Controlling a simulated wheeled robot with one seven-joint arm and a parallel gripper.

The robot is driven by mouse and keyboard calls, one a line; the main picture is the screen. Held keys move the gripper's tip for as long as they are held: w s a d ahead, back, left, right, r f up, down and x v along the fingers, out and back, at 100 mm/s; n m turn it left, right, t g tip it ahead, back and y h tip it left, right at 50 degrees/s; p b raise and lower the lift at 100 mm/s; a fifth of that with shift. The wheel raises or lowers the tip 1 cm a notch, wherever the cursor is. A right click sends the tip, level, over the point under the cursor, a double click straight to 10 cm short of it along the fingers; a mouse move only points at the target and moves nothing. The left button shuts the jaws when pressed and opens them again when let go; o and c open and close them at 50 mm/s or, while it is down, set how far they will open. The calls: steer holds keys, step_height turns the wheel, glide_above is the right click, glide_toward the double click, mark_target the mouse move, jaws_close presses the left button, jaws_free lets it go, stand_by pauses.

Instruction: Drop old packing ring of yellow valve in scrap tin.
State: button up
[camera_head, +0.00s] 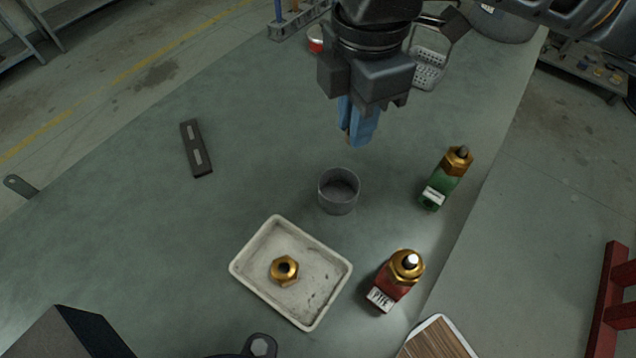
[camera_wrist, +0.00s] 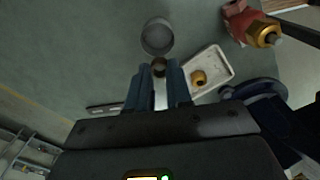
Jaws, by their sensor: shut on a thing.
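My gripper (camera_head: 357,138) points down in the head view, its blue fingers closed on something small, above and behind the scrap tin. In the wrist view my gripper (camera_wrist: 159,72) holds a small dark brownish ring (camera_wrist: 159,62) between the fingertips, which is the packing ring. The scrap tin (camera_head: 325,199) is a grey open round cup standing on the bench, and its inside looks empty. It also shows in the wrist view (camera_wrist: 157,51), just beyond the fingertips and ring. I cannot make out a yellow valve in either view.
A white tray (camera_head: 252,245) with a brass nut (camera_head: 285,268) lies in front of the tin. A dark flat bar (camera_head: 196,148) lies left. Bench around the tin is clear.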

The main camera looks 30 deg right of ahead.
step_height(320, 180, down, 7)
steer(key=b, duration=0.5)
steer(key=shift+w+d+r+b, duration=0.2)
steer(key=shift+d+b, duration=0.1)
steer(key=shift+d, duration=0.15)
steer(key=o, duration=0.9)
steer(key=shift+r+p, duration=0.55)
steer(key=shift+r, duration=3.4)
